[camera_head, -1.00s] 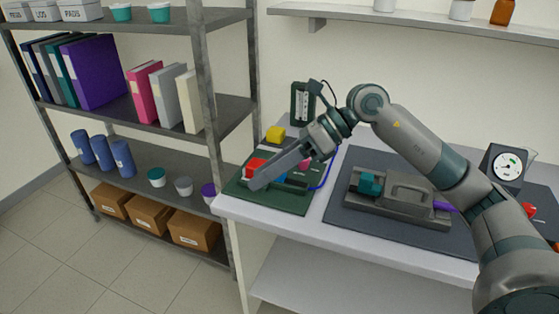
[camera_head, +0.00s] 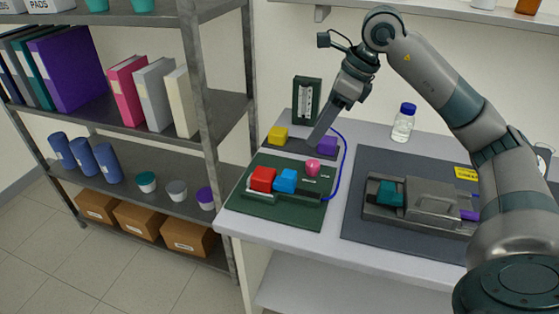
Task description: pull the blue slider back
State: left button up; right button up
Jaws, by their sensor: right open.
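The blue slider (camera_head: 286,181) is a small block on the green board (camera_head: 286,212) at the table's left end. It sits right beside the red block (camera_head: 263,178), with a pink knob (camera_head: 312,167) to its right and a little behind. My right gripper (camera_head: 315,139) is open and points down to the left, its tips behind the blue slider, near the purple block (camera_head: 328,145). I cannot tell whether the tips touch anything. Nothing covers the blue slider. My left gripper is not in view.
A yellow block (camera_head: 278,136) and a dark gauge panel (camera_head: 307,100) stand behind the green board. A blue cable (camera_head: 342,168) curves along its right side. A grey mat (camera_head: 352,222) carries a grey device with a teal block (camera_head: 390,193). A blue-capped bottle (camera_head: 403,124) stands behind.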

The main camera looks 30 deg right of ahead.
jog(key=w, duration=0.1)
jog(key=p, duration=0.5)
send_near(289, 174)
jog(key=x, duration=0.9)
jog(key=shift+w, duration=0.1)
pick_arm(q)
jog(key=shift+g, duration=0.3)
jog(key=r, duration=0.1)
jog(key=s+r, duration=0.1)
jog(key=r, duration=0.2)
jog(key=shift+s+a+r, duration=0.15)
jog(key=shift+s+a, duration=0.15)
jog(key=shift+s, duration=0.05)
